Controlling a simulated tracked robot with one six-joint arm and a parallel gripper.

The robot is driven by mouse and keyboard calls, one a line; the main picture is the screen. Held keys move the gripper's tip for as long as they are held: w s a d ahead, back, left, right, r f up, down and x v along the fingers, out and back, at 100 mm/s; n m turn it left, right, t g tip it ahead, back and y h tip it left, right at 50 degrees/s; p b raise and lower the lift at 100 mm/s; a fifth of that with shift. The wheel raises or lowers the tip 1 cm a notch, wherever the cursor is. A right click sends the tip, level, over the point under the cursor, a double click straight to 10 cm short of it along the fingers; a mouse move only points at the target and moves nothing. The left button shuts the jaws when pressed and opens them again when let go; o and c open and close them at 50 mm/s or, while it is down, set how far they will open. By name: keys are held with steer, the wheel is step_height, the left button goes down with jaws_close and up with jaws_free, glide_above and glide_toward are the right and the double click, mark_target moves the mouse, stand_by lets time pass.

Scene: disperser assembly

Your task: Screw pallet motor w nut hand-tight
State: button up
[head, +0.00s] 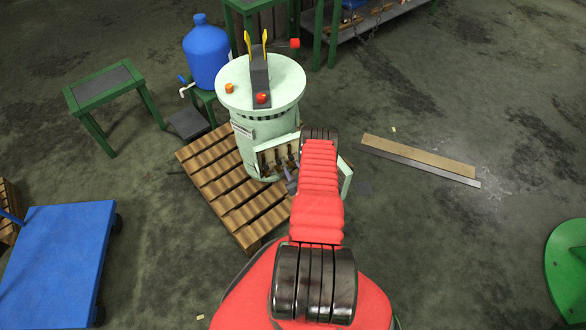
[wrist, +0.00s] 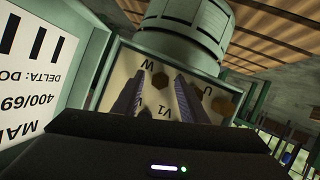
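The pallet motor (head: 262,130) is a pale green upright cylinder on a wooden pallet in the head view. Its open terminal box (head: 277,157) faces me, partly hidden by my red arm. In the wrist view, the terminal panel (wrist: 178,70) appears upside down, with letters W, V1 and U. A brown hexagonal nut (wrist: 160,80) shows near the W, and another nut (wrist: 223,105) shows near the U. My gripper (wrist: 158,84) points into the box, its two purple-grey fingers apart with the panel visible between them. I cannot tell whether the fingers touch anything.
An open lid with a printed label (wrist: 38,75) stands close on the left in the wrist view. A wooden pallet (head: 215,170), a blue cart (head: 58,258), a green table (head: 103,85) and a blue jug (head: 206,52) are left of my arm. Planks (head: 420,155) lie on the right.

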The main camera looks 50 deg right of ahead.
steer(key=shift+c, duration=0.6)
jaws_close()
steer(key=shift+s+d, duration=0.1)
steer(key=shift+d, duration=0.1)
steer(key=shift+a, duration=0.1)
steer(key=shift+m, duration=0.4)
steer(key=m+y, duration=0.1)
steer(key=m+t+y, duration=0.1)
steer(key=m, duration=0.1)
steer(key=shift+s+d+y, duration=0.1)
steer(key=shift+d+y, duration=0.1)
steer(key=shift+y, duration=0.1)
steer(key=m+t, duration=0.1)
steer(key=m, duration=0.1)
steer(key=m+t+y, duration=0.1)
steer(key=m, duration=0.1)
steer(key=shift+s+d+f+y, duration=0.1)
steer(key=shift+d+y, duration=0.1)
steer(key=shift+y, duration=0.1)
steer(key=shift+d+m, duration=0.1)
steer(key=shift+m, duration=0.2)
